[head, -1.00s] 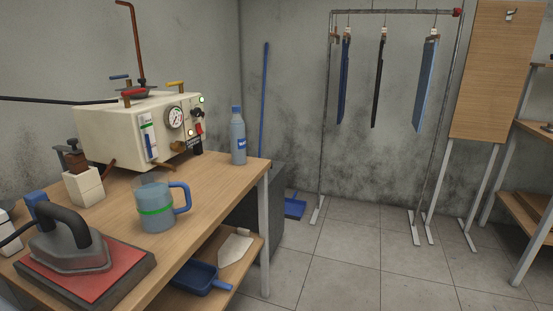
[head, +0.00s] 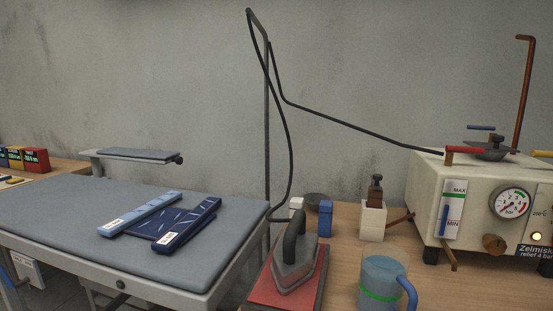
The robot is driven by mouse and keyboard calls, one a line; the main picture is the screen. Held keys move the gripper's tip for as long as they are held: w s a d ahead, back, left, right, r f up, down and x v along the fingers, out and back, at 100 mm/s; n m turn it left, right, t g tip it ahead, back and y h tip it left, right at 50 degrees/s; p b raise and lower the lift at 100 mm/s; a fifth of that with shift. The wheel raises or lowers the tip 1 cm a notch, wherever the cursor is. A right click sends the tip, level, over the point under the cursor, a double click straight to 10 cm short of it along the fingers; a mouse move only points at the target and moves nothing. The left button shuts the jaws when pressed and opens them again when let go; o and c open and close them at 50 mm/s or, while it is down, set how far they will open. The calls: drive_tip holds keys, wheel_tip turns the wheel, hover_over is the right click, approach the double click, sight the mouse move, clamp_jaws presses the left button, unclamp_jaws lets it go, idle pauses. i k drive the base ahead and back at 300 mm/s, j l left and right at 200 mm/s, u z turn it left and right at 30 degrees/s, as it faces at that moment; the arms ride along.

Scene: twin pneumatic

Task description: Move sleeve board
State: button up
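The sleeve board (head: 140,155) shows in the head view at the left, a narrow grey padded board on a light arm with a dark knob at its right end. It sits beyond the back edge of the large grey ironing table (head: 60,210), close to the wall. My gripper is not in view.
A steam iron (head: 294,262) stands on a red pad on the wooden bench at the right. A hose hangs from a pole (head: 267,120) between table and bench. Small colored boxes (head: 35,158) are far left.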

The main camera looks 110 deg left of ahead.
sight(162, 157)
drive_tip(key=i+u, duration=0.1)
drive_tip(key=u, duration=3.9)
drive_tip(key=i+j, duration=0.45)
drive_tip(key=k+j+u, duration=0.05)
